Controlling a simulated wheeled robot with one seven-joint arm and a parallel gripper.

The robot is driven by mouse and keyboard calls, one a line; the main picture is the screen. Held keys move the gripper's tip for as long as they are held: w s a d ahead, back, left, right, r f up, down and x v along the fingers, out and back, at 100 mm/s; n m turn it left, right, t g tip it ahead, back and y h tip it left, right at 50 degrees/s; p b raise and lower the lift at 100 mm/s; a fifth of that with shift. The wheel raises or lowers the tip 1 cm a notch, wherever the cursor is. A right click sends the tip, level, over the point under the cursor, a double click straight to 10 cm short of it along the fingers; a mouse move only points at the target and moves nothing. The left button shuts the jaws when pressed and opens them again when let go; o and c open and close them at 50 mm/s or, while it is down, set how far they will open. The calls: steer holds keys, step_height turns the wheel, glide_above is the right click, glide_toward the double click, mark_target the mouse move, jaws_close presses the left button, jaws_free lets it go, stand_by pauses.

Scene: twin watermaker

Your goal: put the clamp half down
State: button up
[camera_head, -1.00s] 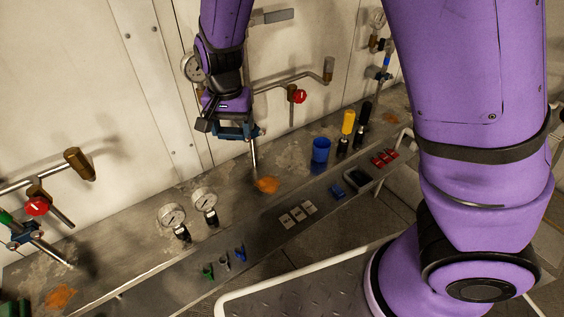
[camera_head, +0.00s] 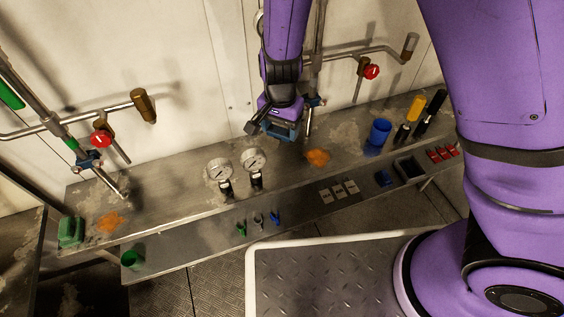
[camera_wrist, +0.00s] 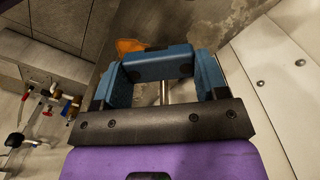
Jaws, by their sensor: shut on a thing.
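My gripper (camera_head: 284,130) hangs above the steel bench (camera_head: 185,215), left of the right-hand standing pipe and beyond the two gauges. In the wrist view its two blue fingers are shut on a blue block with dark pads, which I take to be the clamp half (camera_wrist: 157,66). The clamp half spans the gap between the fingers. In the head view it is mostly hidden by the gripper. I see no contact between it and the bench. A pipe (camera_wrist: 165,92) shows through the gap in the wrist view.
Two gauges (camera_head: 220,172) (camera_head: 253,163) stand on the bench close in front of the gripper. An orange patch (camera_head: 317,157) lies to the right. A blue cup (camera_head: 379,133) and yellow and black-handled tools are farther right. A left-hand pipe with a red valve (camera_head: 101,138) stands at left.

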mark_target(281, 169)
step_height(281, 169, down, 15)
steer(key=shift+f, duration=0.15)
stand_by(0.4)
steer(key=o, duration=0.9)
steer(key=shift+f, duration=0.15)
steer(key=shift+o, duration=0.2)
step_height(281, 169, up, 13)
steer(key=shift+f, duration=0.15)
steer(key=s+d+r+n+t+y, duration=0.1)
steer(key=d+r+n+y, duration=0.1)
steer(key=d+r, duration=0.75)
steer(key=s+d+r+n+t+y, duration=0.15)
steer(key=d+r, duration=0.25)
steer(key=r, duration=1.1)
steer(key=s+d+r+n+t+h, duration=0.1)
steer(key=s+d+r, duration=0.5)
steer(key=s, duration=0.2)
steer(key=s+d+r+n+t+h, duration=0.1)
steer(key=s+d+r+h, duration=0.1)
steer(key=s+d+r, duration=0.4)
steer(key=shift+s+d+t, duration=0.35)
steer(key=shift+s+d, duration=0.25)
steer(key=shift+s, duration=0.45)
